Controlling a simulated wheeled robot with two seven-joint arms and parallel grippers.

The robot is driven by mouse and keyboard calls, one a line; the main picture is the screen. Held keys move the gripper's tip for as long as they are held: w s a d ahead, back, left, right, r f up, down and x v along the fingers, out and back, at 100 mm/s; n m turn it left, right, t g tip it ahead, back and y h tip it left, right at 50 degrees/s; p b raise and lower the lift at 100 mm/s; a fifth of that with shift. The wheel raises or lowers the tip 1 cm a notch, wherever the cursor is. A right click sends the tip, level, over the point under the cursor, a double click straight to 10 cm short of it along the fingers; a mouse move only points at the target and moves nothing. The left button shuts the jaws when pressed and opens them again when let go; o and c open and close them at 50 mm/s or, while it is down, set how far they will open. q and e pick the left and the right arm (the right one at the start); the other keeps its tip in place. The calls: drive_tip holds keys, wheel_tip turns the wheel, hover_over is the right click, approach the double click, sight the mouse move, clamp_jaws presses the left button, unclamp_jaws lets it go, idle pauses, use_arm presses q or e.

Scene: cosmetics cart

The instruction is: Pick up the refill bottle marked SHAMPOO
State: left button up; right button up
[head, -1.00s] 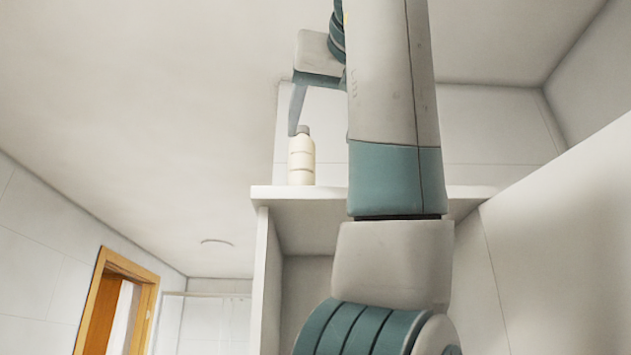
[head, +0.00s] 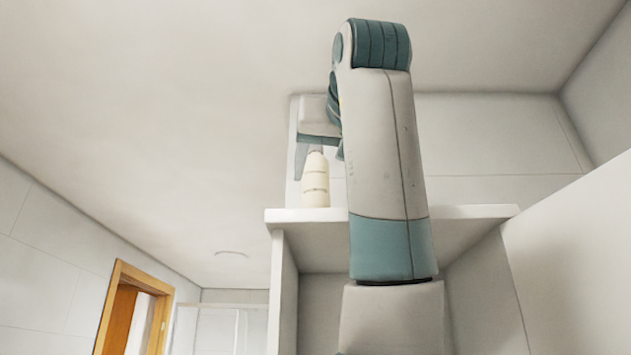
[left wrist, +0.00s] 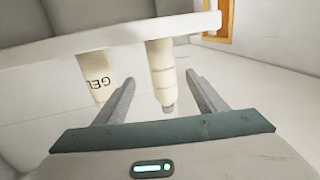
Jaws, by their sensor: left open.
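A cream bottle (head: 316,182) with a grey cap stands upright on top of a white shelf unit (head: 300,215). It also shows in the left wrist view (left wrist: 162,68), which is upside down; I cannot read its label. My left gripper (head: 320,165) reaches down over its cap from above. In the left wrist view, my left gripper (left wrist: 160,78) is open, with one finger on each side of this bottle; I cannot tell whether either touches. A second cream bottle (left wrist: 96,72), marked GEL, stands just outside the left finger. No bottle legibly marked SHAMPOO shows. My right gripper is not in view.
The shelf top's front edge (left wrist: 110,37) runs close to the bottles. Tiled wall (head: 480,140) stands behind the shelf, and a white panel (head: 580,250) is at the right. My left arm hides the middle of the shelf in the head view.

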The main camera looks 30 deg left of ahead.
sight(318, 185)
use_arm(q)
drive_tip(key=p+x, duration=0.1)
drive_tip(key=x, duration=0.3)
drive_tip(key=shift+w+a+r, duration=0.1)
drive_tip(key=shift+w, duration=0.05)
drive_tip(key=shift+w+a, duration=0.25)
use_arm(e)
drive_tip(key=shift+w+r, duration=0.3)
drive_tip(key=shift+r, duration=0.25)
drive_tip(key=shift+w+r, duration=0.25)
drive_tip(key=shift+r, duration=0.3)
use_arm(q)
drive_tip(key=shift+s+d, duration=0.1)
drive_tip(key=shift+p, duration=0.3)
drive_tip(key=shift+w+a+r+p, duration=0.15)
drive_tip(key=shift+w+a+p, duration=0.15)
drive_tip(key=shift+a+p, duration=0.1)
drive_tip(key=p+x, duration=0.1)
drive_tip(key=x, duration=0.1)
drive_tip(key=p+x, duration=0.1)
drive_tip(key=shift+w+a+r+p, duration=0.1)
drive_tip(key=shift+a+r+p, duration=0.2)
drive_tip(key=shift+w+a+f, duration=0.1)
drive_tip(key=shift+w+a, duration=0.2)
drive_tip(key=shift+w, duration=0.05)
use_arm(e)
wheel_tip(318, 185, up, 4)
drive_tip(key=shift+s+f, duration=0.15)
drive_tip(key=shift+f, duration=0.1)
